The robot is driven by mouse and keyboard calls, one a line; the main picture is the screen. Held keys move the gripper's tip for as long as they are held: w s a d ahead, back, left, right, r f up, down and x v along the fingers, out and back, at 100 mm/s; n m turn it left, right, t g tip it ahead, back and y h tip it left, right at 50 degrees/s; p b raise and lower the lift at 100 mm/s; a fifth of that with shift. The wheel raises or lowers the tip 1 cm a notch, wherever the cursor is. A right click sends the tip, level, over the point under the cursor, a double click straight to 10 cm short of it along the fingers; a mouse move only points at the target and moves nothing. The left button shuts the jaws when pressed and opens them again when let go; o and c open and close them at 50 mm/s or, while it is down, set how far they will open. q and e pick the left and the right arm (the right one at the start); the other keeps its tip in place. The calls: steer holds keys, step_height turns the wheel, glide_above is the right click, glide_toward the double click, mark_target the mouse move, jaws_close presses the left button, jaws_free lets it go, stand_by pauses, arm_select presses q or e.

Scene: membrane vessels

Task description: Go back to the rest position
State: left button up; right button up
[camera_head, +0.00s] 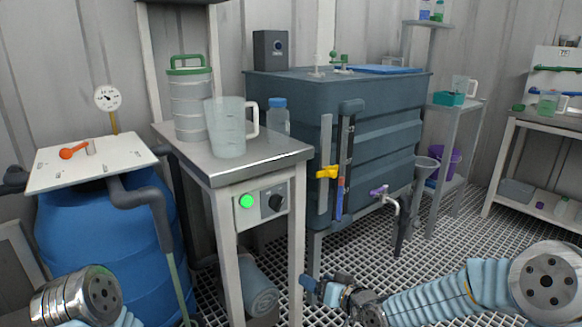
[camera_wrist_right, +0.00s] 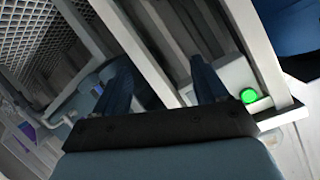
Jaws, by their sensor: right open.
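My right gripper (camera_head: 318,286) is low in the head view, in front of the steel table's (camera_head: 240,160) right front leg and below the dark tank. Its two dark fingers stand apart in the right wrist view (camera_wrist_right: 163,82), with nothing between them. The table's legs and the green lit button (camera_wrist_right: 249,96) show beyond the fingers there. My right arm comes in from the lower right. A link of my left arm shows at the lower left; the left gripper is out of the picture.
A clear jug (camera_head: 226,130), a stacked white container with green handle (camera_head: 190,100) and a blue-capped bottle (camera_head: 278,117) stand on the table. A blue barrel (camera_head: 105,235) is left, the dark tank (camera_head: 385,135) behind. Grated floor (camera_head: 450,265) is open at the right.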

steer(key=s+f+m+g+h+p, duration=0.2)
steer(key=s+f+g, duration=0.2)
steer(key=s+f, duration=0.7)
steer(key=s+d+f+m+g+h+p, duration=0.1)
steer(key=s+d+f+g+p, duration=0.1)
steer(key=s+f+g, duration=0.5)
steer(key=s+f, duration=0.5)
steer(key=s, duration=0.5)
steer(key=shift+d+f+h, duration=0.2)
steer(key=shift+d+h, duration=0.1)
